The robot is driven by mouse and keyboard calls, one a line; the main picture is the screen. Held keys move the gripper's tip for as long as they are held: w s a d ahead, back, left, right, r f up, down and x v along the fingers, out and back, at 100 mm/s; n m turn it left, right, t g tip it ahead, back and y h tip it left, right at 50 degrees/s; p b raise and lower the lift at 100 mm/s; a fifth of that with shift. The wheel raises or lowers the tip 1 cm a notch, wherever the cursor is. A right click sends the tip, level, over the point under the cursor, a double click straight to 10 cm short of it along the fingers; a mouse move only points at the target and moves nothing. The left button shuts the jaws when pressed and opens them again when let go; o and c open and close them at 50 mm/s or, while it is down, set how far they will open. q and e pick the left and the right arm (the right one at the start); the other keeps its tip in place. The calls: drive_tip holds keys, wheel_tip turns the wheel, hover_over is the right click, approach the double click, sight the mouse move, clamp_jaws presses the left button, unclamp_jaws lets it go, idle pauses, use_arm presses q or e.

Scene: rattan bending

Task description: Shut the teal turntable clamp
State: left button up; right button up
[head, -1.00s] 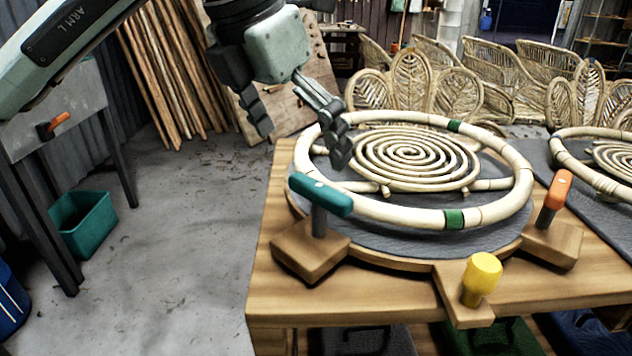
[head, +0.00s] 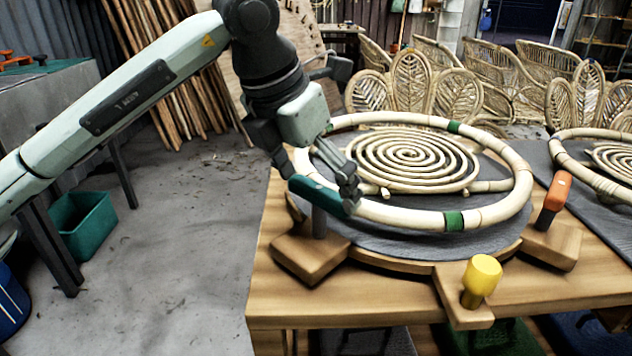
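The teal turntable clamp (head: 318,193) stands on a wooden block at the left front of the turntable. Its teal handle lies across the top of a dark post, beside the rattan ring (head: 395,212). My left gripper (head: 318,192) is open, with its fingers spread around the teal handle, one at its left end and one at its right end. I cannot tell whether the fingers touch the handle. The ring and a rattan spiral (head: 412,157) rest on the grey turntable surface (head: 430,240). My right gripper is out of view.
An orange clamp (head: 556,198) stands on the right block and a yellow knob (head: 481,276) at the front of the wooden table (head: 380,298). A second rattan ring (head: 575,165) lies at the right. Rattan chairs (head: 410,85) stand behind.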

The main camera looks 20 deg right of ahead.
use_arm(q)
drive_tip(key=c, duration=0.3)
